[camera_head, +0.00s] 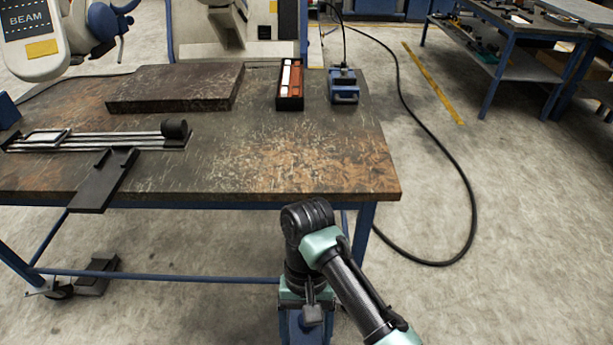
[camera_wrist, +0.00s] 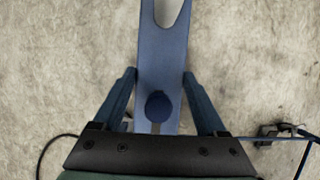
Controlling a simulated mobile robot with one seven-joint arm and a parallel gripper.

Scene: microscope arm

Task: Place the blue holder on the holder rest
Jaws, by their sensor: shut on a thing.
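The blue holder (camera_wrist: 162,52) is a flat blue bar with a forked far end and a round dark blue knob, seen in the wrist view. My gripper (camera_wrist: 160,76) is shut on it, one finger on each side, above bare floor. In the head view, my gripper is low in front of the table; blue parts (camera_head: 306,328) show below my wrist, but I cannot tell holder from fingers there. A black bracket (camera_head: 105,182) juts over the table's front edge at left, beside a rail assembly (camera_head: 90,142). I cannot tell for sure whether this bracket is the holder rest.
The worn table (camera_head: 300,155) has a clear front right part. A dark slab (camera_head: 175,88), a black tray (camera_head: 290,86) with red and white pieces, and a blue cabled device (camera_head: 343,86) stand at its back. A cable (camera_head: 468,215) loops over the floor at right.

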